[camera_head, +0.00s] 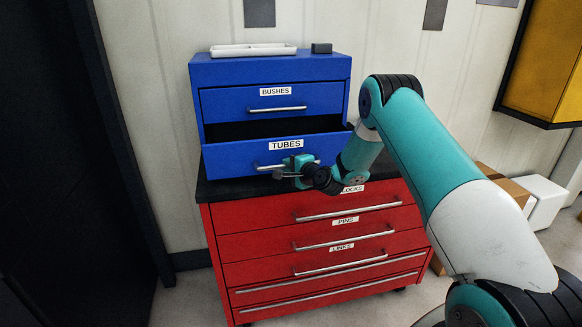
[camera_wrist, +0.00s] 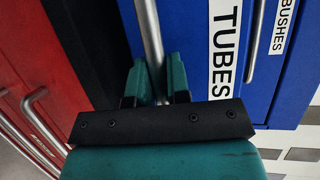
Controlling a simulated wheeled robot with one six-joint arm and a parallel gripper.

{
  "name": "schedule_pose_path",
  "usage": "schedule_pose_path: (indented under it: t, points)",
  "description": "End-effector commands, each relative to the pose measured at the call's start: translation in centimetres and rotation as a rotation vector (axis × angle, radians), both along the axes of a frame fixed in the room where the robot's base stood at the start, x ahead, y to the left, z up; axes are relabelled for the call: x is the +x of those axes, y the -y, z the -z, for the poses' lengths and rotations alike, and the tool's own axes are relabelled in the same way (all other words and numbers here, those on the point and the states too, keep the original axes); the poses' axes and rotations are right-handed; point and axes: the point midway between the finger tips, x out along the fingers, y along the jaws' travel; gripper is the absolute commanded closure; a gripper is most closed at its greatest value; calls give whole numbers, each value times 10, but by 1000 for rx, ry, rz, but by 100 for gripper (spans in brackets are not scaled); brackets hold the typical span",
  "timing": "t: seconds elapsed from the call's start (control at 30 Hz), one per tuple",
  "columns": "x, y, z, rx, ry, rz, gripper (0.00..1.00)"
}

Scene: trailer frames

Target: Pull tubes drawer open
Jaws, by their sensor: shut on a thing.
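The blue tubes drawer (camera_head: 235,161), labelled TUBES, is the lower drawer of the blue chest (camera_head: 270,70). It stands pulled out, with a dark opening showing above its front. Its silver bar handle (camera_head: 268,167) runs across the front below the label. My gripper (camera_head: 294,170) is at the handle, with its teal fingers shut around the bar. In the wrist view the handle (camera_wrist: 148,35) passes between the two teal fingers (camera_wrist: 155,82), beside the TUBES label. The inside of the drawer is too dark to make out.
The closed BUSHES drawer (camera_head: 230,103) is above. A white tray (camera_head: 253,50) and a small dark block (camera_head: 321,48) lie on top. Below stands a red cabinet (camera_head: 260,245) with several handled drawers. A yellow wall box (camera_head: 545,65) hangs at right.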

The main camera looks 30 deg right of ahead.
Motion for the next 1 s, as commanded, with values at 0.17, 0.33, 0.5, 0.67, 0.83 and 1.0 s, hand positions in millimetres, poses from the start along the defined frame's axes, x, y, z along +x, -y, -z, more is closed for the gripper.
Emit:
schedule_pose_path:
  t: [0.17,0.33,0.5,0.67,0.83,1.0]
  points:
    - [0,4,0,-6,2,11,100]
    - [1,1,0,-5,2,8,59]
    - [1,-2,0,-4,2,3,59]
    - [-1,-1,0,-4,1,2,59]
    - [-20,3,-1,-2,-1,5,59]
    - [-57,9,-6,-1,-1,9,59]
